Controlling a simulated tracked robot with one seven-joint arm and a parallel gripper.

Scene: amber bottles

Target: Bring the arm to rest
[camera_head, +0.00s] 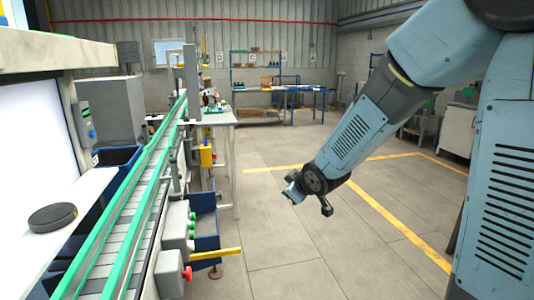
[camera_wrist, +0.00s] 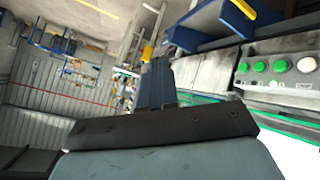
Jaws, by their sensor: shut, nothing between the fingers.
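My blue-grey arm comes in from the upper right in the head view and reaches down over the open floor. My gripper (camera_head: 294,191) is at its lower end, small in this view, shut and empty. It hangs clear of the conveyor, to the right of it, touching nothing. No amber bottle can be made out for certain in either view.
A green-railed conveyor (camera_head: 130,205) runs along the left, with a control box with a red knob (camera_head: 187,273) and blue bins (camera_head: 205,228) beside it. A black round disc (camera_head: 52,217) lies on a white ledge. Blue workbenches (camera_head: 305,92) stand far back. The floor (camera_head: 290,235) is free.

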